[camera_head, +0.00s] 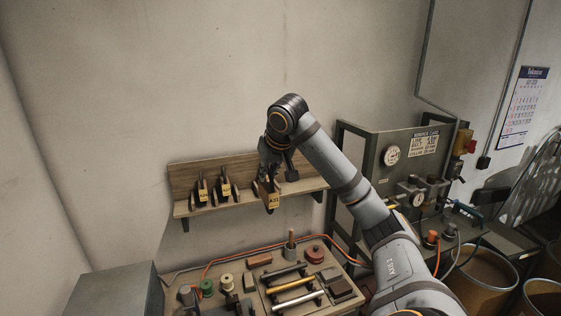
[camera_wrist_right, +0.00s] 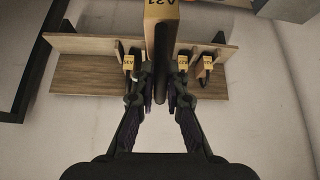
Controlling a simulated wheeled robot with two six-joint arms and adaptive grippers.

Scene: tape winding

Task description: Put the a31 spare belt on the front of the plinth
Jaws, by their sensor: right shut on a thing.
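The a31 spare belt (camera_head: 271,199) is a dark loop with a yellow tag, at the front edge of the wall shelf in the head view. My right gripper (camera_head: 268,171) reaches it from above and is shut on it. In the right wrist view the belt (camera_wrist_right: 161,40) stands between the two fingers (camera_wrist_right: 160,88), its tag reading A31 upside down. I cannot tell whether it touches the shelf. A grey box-shaped block (camera_head: 112,292), which looks like the plinth, stands at the lower left with a bare top. My left gripper is out of view.
The wooden shelf (camera_head: 240,203) holds other tagged belts (camera_head: 201,192) (camera_head: 225,188) close by. Below it a workbench (camera_head: 240,265) carries spools, rods and blocks. A grey panel with gauges (camera_head: 392,155) stands at the right. The wall space left of the shelf is clear.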

